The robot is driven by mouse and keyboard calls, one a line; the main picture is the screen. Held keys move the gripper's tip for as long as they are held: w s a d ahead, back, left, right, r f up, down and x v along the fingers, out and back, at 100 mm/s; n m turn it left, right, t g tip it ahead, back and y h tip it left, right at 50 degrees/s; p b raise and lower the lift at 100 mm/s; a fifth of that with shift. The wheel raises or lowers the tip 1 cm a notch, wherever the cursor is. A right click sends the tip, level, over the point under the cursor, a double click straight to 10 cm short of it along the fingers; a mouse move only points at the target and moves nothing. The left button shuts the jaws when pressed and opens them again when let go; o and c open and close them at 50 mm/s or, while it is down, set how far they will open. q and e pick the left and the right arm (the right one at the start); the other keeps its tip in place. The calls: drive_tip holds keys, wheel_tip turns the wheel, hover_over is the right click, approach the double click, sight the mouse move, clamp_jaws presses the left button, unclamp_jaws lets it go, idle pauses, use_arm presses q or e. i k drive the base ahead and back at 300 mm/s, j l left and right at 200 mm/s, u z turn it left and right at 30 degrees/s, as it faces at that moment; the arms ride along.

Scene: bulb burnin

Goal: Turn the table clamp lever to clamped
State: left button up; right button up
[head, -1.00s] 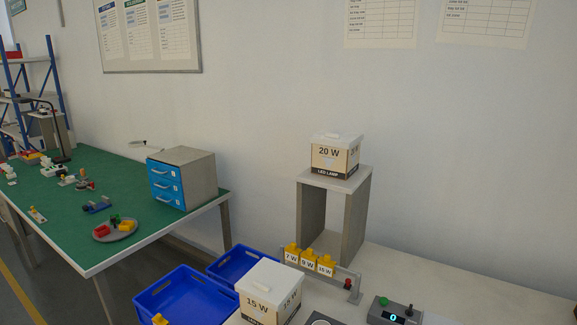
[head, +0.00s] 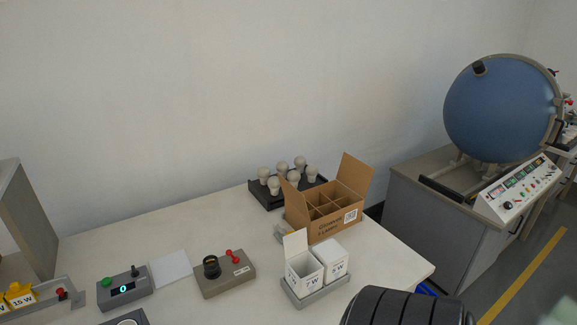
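A grey block (head: 215,284) on the white table carries a black round socket (head: 211,266) and a small red lever (head: 234,257). The lever is on the block's right part, to the right of the socket. The label beside it is too small to read, so I cannot tell its setting. Another red knob (head: 61,293) sits at the right end of the rail with yellow tags, at the far left. I cannot tell from the picture which of these is the table clamp lever. Neither gripper shows; a black rounded part of mine fills the bottom right.
A grey control box (head: 124,289) and white sheet (head: 171,268) lie left of the block. To the right are small white boxes in a tray (head: 315,292), a divided carton (head: 325,232) and a black bulb tray (head: 264,203). A large blue sphere (head: 500,108) stands beyond the table.

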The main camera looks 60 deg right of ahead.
sight(282, 232)
drive_tip(key=z, duration=1.8)
drive_tip(key=i+l+u, duration=0.1)
drive_tip(key=l+u, duration=0.7)
drive_tip(key=l, duration=0.25)
